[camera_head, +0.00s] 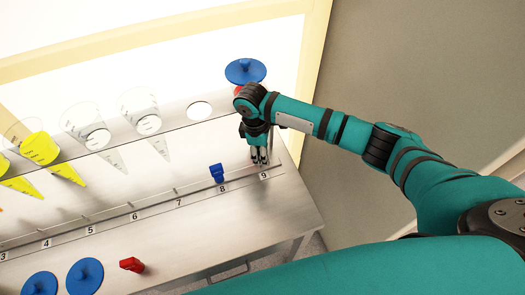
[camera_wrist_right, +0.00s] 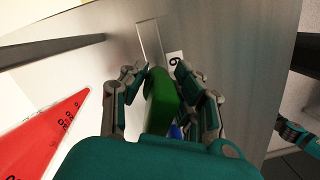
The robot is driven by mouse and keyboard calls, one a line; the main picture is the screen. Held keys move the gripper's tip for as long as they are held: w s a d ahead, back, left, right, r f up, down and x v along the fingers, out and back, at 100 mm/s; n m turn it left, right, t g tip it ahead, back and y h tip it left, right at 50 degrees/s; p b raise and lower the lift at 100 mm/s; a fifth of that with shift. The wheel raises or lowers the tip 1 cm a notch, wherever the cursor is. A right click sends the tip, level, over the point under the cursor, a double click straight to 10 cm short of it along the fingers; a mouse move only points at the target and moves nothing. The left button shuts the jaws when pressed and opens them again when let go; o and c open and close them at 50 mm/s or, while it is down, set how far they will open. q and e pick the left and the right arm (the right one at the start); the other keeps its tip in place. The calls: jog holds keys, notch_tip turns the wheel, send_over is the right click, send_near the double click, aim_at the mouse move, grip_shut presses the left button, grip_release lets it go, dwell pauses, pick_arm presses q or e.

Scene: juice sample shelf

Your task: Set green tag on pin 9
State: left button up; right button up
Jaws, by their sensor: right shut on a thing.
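My right gripper (camera_head: 259,160) is at the right end of the numbered rail, just above the label 9 (camera_head: 264,176). In the right wrist view its fingers (camera_wrist_right: 160,80) are shut on the green tag (camera_wrist_right: 160,92), which stands between them. The label 9 (camera_wrist_right: 175,58) lies just beyond the tag, beside a pale strip. Pin 9 itself is hidden by the gripper and tag, so I cannot tell whether the tag touches it. My left gripper is not in view.
A blue tag (camera_head: 217,172) stands at position 8. A red tag (camera_head: 132,265) and blue lids (camera_head: 85,276) lie on the metal table (camera_head: 190,235). Cones hang in the shelf (camera_head: 180,108); a red cone (camera_wrist_right: 45,140) is close beside my right gripper. Another blue lid (camera_head: 245,70) is behind my arm.

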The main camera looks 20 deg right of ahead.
aim_at(264, 167)
jog(key=shift+f+b, duration=0.5)
jog(key=shift+f, duration=0.8)
dwell(0.6)
jog(key=shift+p, duration=0.5)
jog(key=shift+f+b, duration=0.3)
jog(key=shift+f, duration=0.4)
jog(key=o, duration=1.1)
jog(key=shift+r, duration=0.15)
jog(key=r, duration=0.4)
jog(key=a+r, duration=0.1)
jog(key=r, duration=0.6)
jog(key=shift+w+a+r, duration=0.15)
jog(key=shift+w+r, duration=0.15)
jog(key=shift+w, duration=0.05)
